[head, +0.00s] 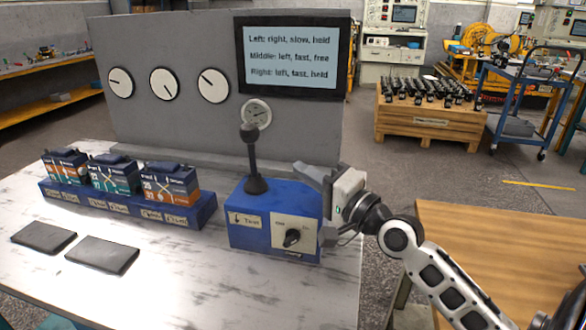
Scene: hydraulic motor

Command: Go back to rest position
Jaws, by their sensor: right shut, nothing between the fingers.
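My right gripper (303,172) comes in from the right, with its fingers at the upper right edge of the blue control box (254,236). Its jaws are shut and empty. I cannot tell whether the fingers touch the box. The box has a black lever (252,160) standing upright on top, a "Test" label and a black rotary knob (292,237) on a white plate. The gripper hides part of the box's right side. My left gripper is out of view.
A blue rack (125,205) with three valve modules stands on the worktable, with two dark pads (103,254) in front. A grey panel with gauges and a screen (293,58) rises behind. A wooden table (500,245) lies to the right.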

